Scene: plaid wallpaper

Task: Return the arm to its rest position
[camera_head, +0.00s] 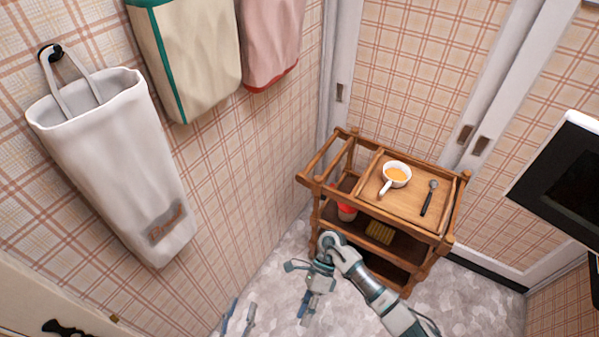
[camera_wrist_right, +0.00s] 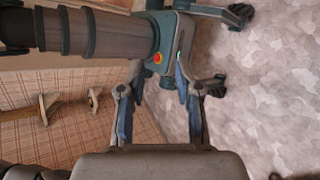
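My right arm comes in from the lower right in the head view, bent at the wrist, with its gripper (camera_head: 303,288) hanging in front of the wooden cart. In the right wrist view this gripper (camera_wrist_right: 158,88) has its two fingers well apart with nothing between them. My left gripper (camera_head: 239,318) shows only in part at the bottom edge of the head view. Its two finger parts stand apart and no object shows between them; the rest of the left arm is out of view.
A red item (camera_head: 347,212) and a yellow item (camera_head: 380,232) sit below. Cloth bags (camera_head: 120,165) hang left; a dark screen (camera_head: 575,180) stands right. Grey floor (camera_head: 275,275) is open.

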